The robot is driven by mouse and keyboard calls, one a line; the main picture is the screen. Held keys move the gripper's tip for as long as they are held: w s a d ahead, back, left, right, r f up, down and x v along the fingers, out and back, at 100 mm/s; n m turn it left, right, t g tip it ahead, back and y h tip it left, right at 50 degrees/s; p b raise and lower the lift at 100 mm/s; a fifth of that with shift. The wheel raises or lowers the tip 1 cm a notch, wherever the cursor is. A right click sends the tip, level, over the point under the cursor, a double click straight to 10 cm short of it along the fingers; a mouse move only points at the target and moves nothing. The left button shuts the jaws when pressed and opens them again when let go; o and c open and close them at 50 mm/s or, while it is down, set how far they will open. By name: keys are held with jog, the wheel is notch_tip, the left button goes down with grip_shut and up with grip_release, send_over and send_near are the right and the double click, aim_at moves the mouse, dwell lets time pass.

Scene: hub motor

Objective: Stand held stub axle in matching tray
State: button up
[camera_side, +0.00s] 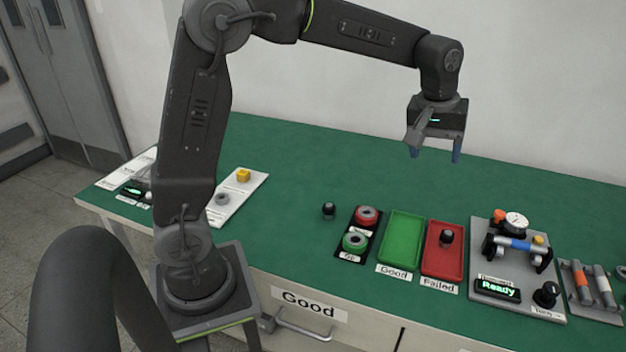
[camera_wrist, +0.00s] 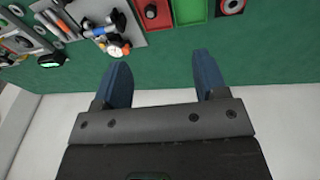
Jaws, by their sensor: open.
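My gripper (camera_side: 434,154) is raised high above the back of the green mat, with its blue fingers pointing down. In the wrist view my gripper (camera_wrist: 162,66) is open, with nothing between the fingers. A small dark cylindrical part, seemingly the stub axle (camera_side: 446,237), stands in the red tray labelled Failed (camera_side: 441,269). It also shows in the wrist view (camera_wrist: 150,11), well away from my fingers. The green tray labelled Good (camera_side: 402,240) is left of the red one and looks empty. Another small dark part (camera_side: 328,210) stands on the mat farther left.
A black holder with red and green rings (camera_side: 360,232) is left of the trays. A test fixture with a dial gauge (camera_side: 516,223) and a "Ready" display (camera_side: 497,289) stands right of them. A rack of cylinders (camera_side: 592,288) is at far right. The mat's back is clear.

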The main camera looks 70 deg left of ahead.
jog(key=s+d+m+t, duration=0.1)
jog(key=s+m+t, duration=0.2)
jog(key=s, duration=2.2)
jog(key=m, duration=0.5)
